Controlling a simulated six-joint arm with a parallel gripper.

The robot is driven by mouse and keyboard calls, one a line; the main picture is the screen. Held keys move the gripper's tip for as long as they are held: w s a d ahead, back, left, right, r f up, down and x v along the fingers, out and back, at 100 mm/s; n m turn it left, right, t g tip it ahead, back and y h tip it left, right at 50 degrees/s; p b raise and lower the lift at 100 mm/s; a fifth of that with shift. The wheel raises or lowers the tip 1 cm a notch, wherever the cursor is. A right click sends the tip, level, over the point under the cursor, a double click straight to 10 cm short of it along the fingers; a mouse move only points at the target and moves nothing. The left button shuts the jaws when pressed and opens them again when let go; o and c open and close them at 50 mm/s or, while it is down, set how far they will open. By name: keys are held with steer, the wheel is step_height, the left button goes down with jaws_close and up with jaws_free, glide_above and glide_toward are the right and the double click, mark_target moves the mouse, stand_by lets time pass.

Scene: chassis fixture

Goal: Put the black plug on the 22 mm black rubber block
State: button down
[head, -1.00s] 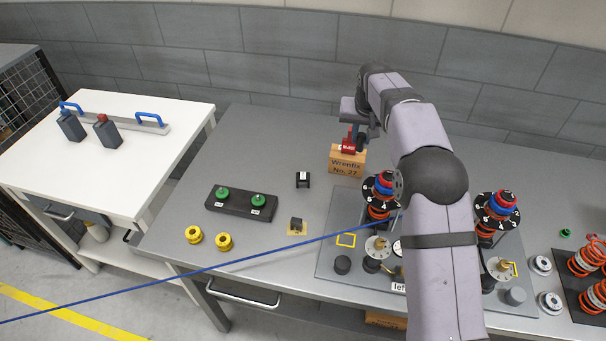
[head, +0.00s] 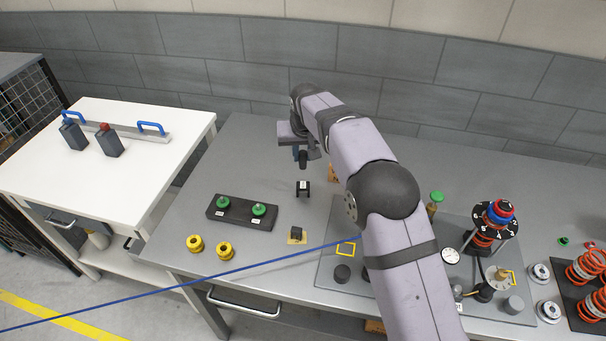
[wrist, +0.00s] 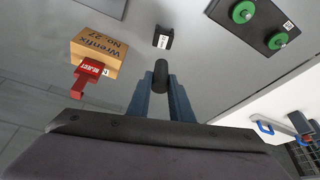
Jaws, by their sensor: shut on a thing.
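My gripper (head: 301,153) is shut on a black plug (wrist: 160,72), a dark rounded cylinder at the fingertips in the wrist view. In the head view the plug (head: 303,160) hangs just beyond a small black block (head: 303,190) with a white label. That block also shows in the wrist view (wrist: 163,39), ahead of the plug and apart from it. Its label is too small to read. A second small dark block (head: 297,232) sits on a tan pad nearer the front; I cannot tell its size.
A black holder (head: 240,214) with two green knobs lies left, with two yellow rings (head: 225,251) in front. The Wrenfix box (wrist: 93,55) with a red reject tag (wrist: 86,80) stands near the gripper. A blue cable (head: 200,272) crosses the front. The grey plate (head: 328,262) lies right.

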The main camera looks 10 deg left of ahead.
mark_target(303, 168)
steer(key=shift+f+p, duration=1.15)
steer(key=shift+f, duration=2.45)
steer(key=shift+f, duration=0.2)
steer(key=c, duration=1.6)
jaws_free()
steer(key=shift+r, duration=0.1)
steer(key=shift+s+r+b, duration=0.15)
steer(key=shift+r+b, duration=0.15)
steer(key=shift+r, duration=0.3)
steer(key=b+v, duration=0.3)
steer(key=v, duration=0.8)
steer(key=shift+s+d, duration=0.1)
